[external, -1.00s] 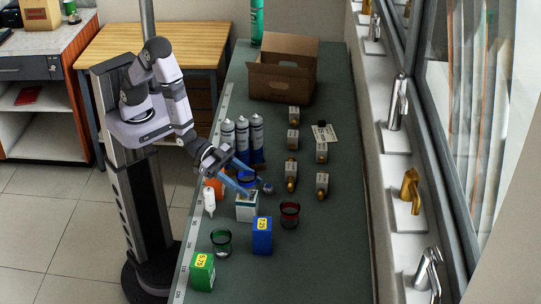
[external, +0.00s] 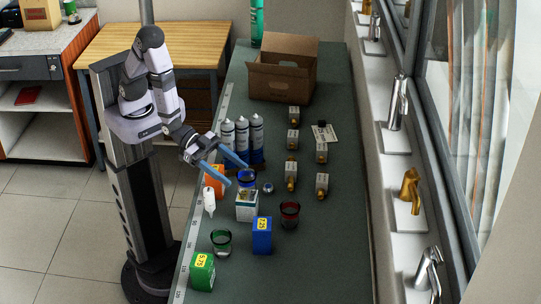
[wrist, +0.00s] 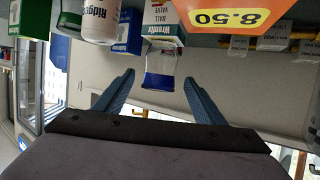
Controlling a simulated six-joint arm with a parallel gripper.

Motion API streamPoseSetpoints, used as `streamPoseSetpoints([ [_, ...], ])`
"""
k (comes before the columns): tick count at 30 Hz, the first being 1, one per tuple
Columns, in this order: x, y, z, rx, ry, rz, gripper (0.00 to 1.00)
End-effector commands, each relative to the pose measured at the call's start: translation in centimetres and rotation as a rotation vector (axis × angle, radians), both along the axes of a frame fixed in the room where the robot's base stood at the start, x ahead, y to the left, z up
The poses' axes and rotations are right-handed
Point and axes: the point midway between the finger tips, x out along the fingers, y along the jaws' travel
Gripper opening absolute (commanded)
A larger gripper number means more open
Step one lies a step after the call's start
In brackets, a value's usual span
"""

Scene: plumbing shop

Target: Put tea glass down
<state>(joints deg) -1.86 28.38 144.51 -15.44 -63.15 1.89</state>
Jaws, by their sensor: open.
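A blue tea glass (external: 247,178) appears to stand upright on top of a white valve box (external: 246,207). In the wrist view, which looks upside down, the glass (wrist: 160,73) shows against the top edge of the box (wrist: 165,28). My gripper (external: 237,174) is open and empty, just left of the glass. In the wrist view its two blue fingers (wrist: 160,77) point toward the glass, one to each side, with gaps between. A green glass (external: 221,243) and a red glass (external: 289,215) stand on the bench.
An orange box (external: 214,180), a white bottle (external: 209,201) and several spray cans (external: 242,136) crowd near my gripper. A blue box (external: 262,236), a green box (external: 203,271), and several valves stand around. A cardboard box (external: 283,75) is at the back. The bench's front right is bare.

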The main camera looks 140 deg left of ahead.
Motion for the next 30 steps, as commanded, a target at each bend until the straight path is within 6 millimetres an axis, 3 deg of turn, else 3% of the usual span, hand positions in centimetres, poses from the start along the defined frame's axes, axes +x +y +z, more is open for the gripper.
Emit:
streamPoseSetpoints([
  [30, -5.0, -1.5, 2.0, -0.001, 0.002, 0.0, 0.64],
])
